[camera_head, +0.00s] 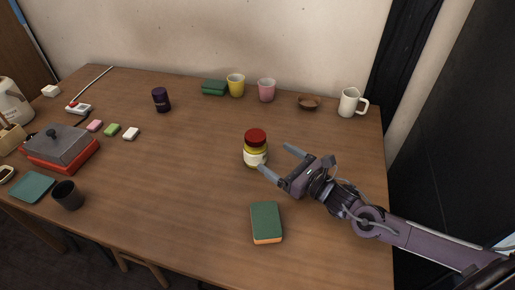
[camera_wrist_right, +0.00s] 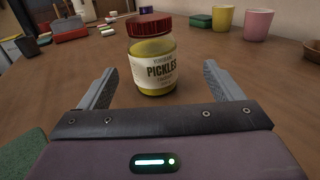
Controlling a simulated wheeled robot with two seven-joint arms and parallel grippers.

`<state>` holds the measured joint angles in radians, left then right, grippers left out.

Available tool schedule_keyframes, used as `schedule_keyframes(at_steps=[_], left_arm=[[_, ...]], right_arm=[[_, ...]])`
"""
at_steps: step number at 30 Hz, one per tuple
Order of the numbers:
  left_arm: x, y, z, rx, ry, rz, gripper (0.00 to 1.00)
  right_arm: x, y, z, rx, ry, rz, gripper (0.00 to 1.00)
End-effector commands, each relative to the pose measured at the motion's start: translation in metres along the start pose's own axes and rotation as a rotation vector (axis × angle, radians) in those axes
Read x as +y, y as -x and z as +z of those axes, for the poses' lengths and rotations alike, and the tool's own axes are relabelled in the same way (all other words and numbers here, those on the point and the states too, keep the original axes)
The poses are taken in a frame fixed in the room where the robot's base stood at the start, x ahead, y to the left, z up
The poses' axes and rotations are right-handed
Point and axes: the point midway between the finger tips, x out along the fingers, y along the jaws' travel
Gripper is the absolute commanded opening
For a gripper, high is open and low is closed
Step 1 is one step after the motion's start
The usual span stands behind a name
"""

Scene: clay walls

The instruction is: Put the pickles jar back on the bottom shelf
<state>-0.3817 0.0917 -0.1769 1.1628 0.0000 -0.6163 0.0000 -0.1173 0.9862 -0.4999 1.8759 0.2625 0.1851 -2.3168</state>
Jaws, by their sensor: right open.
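The pickles jar (camera_head: 255,149) is a yellow jar with a red lid and a pale label. It stands upright on the wooden table, right of the middle. It also shows in the right wrist view (camera_wrist_right: 152,62), ahead of the fingers, with its label facing me. My right gripper (camera_head: 277,159) is open and low over the table, its fingers pointing at the jar. The jar is just beyond or at the fingertips, and nothing is gripped. My left gripper is in neither view. No shelf shows in either view.
A green and orange sponge (camera_head: 266,222) lies in front of the jar. Yellow (camera_head: 236,85) and pink (camera_head: 267,90) cups, a brown bowl (camera_head: 308,103) and a white mug (camera_head: 350,102) stand at the back. The table's middle is clear.

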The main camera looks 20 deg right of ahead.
Motion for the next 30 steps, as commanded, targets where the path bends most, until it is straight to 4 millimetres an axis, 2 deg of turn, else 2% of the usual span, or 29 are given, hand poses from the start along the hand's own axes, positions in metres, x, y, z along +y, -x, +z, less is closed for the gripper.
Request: schedule_keyframes(at_steps=[10, 18, 27, 30], left_arm=[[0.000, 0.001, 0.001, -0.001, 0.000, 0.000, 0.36], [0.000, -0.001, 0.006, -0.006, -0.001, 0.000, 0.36], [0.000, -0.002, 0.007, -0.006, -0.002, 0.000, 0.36], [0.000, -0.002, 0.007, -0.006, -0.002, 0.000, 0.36]], right_arm=[[0.003, -0.034, 0.001, -0.005, 0.007, -0.002, 0.86], [0.008, -0.072, 0.000, -0.004, 0.007, -0.002, 0.86], [0.008, -0.077, -0.001, -0.001, 0.008, -0.001, 0.86], [0.008, -0.077, -0.001, -0.001, 0.008, -0.001, 0.75]])
